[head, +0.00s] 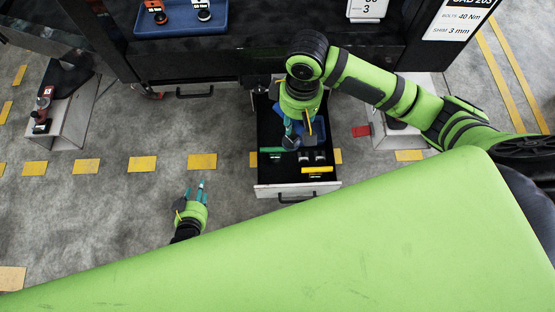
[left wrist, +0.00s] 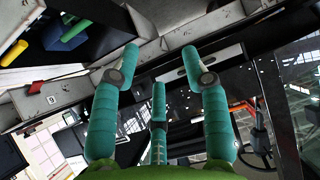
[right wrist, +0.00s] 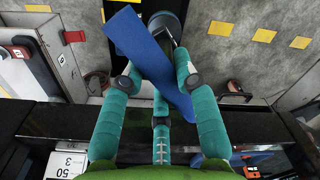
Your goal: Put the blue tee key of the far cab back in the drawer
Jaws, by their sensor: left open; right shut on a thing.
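My right gripper (head: 303,132) reaches down over the open drawer (head: 297,189) in the head view. In the right wrist view its teal fingers (right wrist: 158,88) are shut on the blue tee key (right wrist: 140,45), whose wide blue bar runs slantwise between them. A dark round part shows behind the bar. Whether the key touches the drawer floor cannot be told. My left gripper (head: 198,187) is open and empty over the grey floor, left of the drawer. In the left wrist view its fingers (left wrist: 160,62) are spread with nothing between them.
The drawer holds a green piece (head: 271,150), a yellow bar (head: 317,170) and small dark parts (head: 305,157). A blue tray (head: 180,28) stands at the top. The floor around my left gripper is clear.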

